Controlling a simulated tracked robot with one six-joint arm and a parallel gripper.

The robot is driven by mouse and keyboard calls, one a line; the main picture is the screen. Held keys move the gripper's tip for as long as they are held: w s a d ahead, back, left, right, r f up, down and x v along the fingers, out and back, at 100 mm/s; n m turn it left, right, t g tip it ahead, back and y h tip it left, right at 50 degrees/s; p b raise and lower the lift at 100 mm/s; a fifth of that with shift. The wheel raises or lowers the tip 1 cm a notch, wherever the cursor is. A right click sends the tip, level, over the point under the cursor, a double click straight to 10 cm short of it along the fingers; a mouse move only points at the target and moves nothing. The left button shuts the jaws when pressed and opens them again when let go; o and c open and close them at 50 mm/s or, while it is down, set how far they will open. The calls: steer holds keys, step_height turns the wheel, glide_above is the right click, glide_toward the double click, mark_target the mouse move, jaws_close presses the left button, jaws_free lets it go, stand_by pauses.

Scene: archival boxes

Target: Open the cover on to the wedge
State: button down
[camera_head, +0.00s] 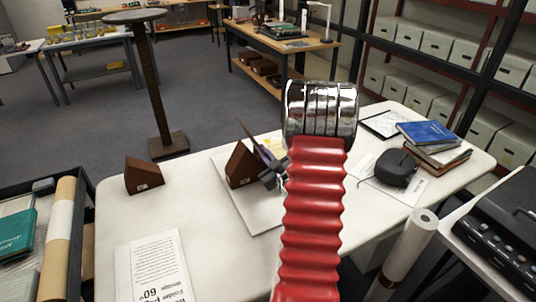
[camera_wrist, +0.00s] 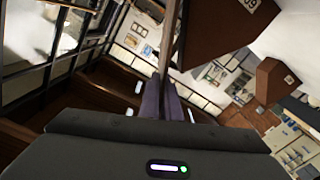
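A thin dark cover (camera_head: 250,136) stands steeply tilted above a pale flat board or folder (camera_head: 262,218) on the white table. My gripper (camera_head: 272,172) is at its near edge, partly hidden by my red arm. In the wrist view the fingers (camera_wrist: 165,98) are together with the cover (camera_wrist: 169,40) between them, seen edge-on. A brown wedge (camera_head: 239,166) stands close to the cover, on its left; it looks large in the wrist view (camera_wrist: 217,32). A second brown wedge (camera_head: 144,178) with a small label stands apart at the table's left. Whether the cover touches the nearer wedge is unclear.
A printed sheet (camera_head: 153,268) lies at the table's front left. A blue book (camera_head: 427,132) on a stack, a black device (camera_head: 397,167) and a tablet-like frame (camera_head: 382,122) are at the right. A rolled paper (camera_head: 412,255) stands beyond the table's right front. A round stand (camera_head: 155,80) is behind.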

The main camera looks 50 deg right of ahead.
steer(key=shift+d, duration=0.2)
steer(key=c, duration=2.5)
jaws_free()
steer(key=o, duration=0.5)
steer(key=shift+w+a, duration=0.1)
steer(key=v, duration=1.3)
steer(key=shift+s, duration=0.4)
steer(key=shift+a, duration=0.1)
